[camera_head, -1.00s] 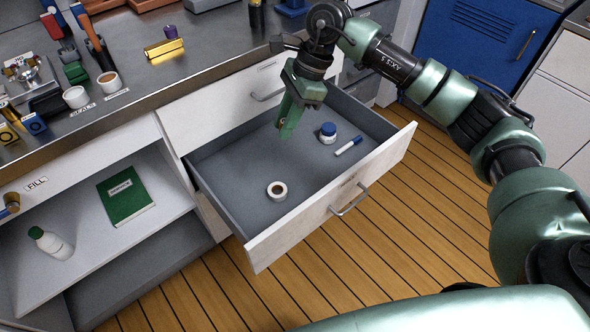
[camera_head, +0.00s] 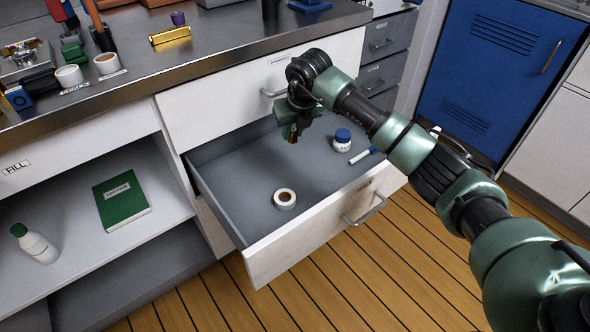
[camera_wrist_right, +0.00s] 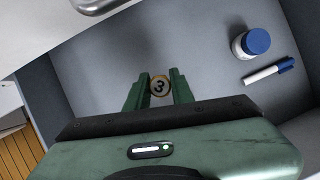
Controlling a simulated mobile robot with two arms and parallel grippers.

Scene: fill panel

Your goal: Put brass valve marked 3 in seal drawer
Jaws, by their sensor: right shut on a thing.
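My right gripper (camera_wrist_right: 160,92) is shut on a round brass valve (camera_wrist_right: 160,87) with a dark "3" on its face, seen between the fingers in the right wrist view. In the head view the right gripper (camera_head: 292,131) is above the back part of the open drawer (camera_head: 262,236), and a small brass-coloured bit shows at its fingertips. The drawer has a grey inside and a white front; the writing on its label is too small to read. The wrist view shows the valve over the bare grey drawer floor. My left gripper is not in view.
In the drawer are a tape roll (camera_head: 285,198), a blue-capped jar (camera_head: 342,139) and a marker (camera_head: 362,156). The drawer floor's middle is clear. Above is the counter (camera_head: 230,62); at left, an open shelf holds a green book (camera_head: 121,197) and a white bottle (camera_head: 38,246).

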